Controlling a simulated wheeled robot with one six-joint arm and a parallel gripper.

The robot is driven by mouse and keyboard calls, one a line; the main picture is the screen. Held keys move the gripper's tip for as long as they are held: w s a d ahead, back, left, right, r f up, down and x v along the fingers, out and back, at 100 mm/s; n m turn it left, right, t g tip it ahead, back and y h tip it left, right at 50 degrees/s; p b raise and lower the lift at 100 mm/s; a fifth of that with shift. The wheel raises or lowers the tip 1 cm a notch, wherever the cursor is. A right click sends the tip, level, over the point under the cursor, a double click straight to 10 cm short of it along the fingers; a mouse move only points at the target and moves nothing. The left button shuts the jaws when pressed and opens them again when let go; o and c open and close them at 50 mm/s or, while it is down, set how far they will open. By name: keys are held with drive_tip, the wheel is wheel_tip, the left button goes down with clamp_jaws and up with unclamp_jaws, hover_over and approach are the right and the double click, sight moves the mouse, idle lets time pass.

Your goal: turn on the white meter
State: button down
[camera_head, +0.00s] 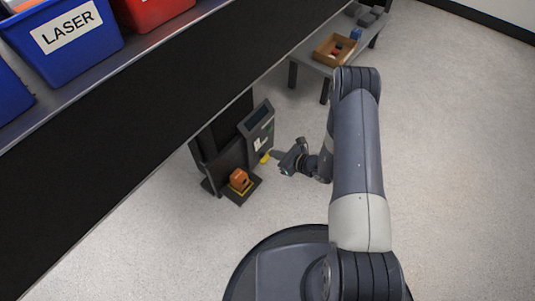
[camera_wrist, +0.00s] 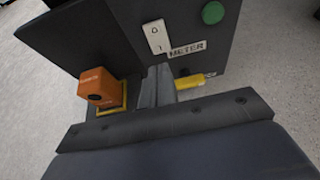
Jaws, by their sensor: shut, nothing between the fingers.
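A dark grey instrument panel (camera_head: 258,128) with a small screen stands against the dark bench side in the head view. In the wrist view, its front (camera_wrist: 190,30) carries a white rocker switch (camera_wrist: 155,37) marked 0 and 1, beside a METER label (camera_wrist: 187,49). A round green button (camera_wrist: 213,13) sits to the upper right. My gripper (camera_wrist: 157,72) is shut and empty, its fingers pointing at the panel just below the switch and label. In the head view my gripper (camera_head: 281,156) is to the right of the panel. I cannot tell whether it touches.
An orange block (camera_wrist: 96,87) sits on a black stand with a yellow outline, left of my fingers. A yellow piece (camera_wrist: 189,82) is close on their right. A low table (camera_head: 316,62) with a wooden tray stands behind. Bins (camera_head: 66,35) line the bench; the floor right is clear.

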drive_tip(key=p+v, duration=0.2)
drive_tip(key=v, duration=0.6)
drive_tip(key=shift+d+r, duration=0.2)
drive_tip(key=shift+d, duration=0.05)
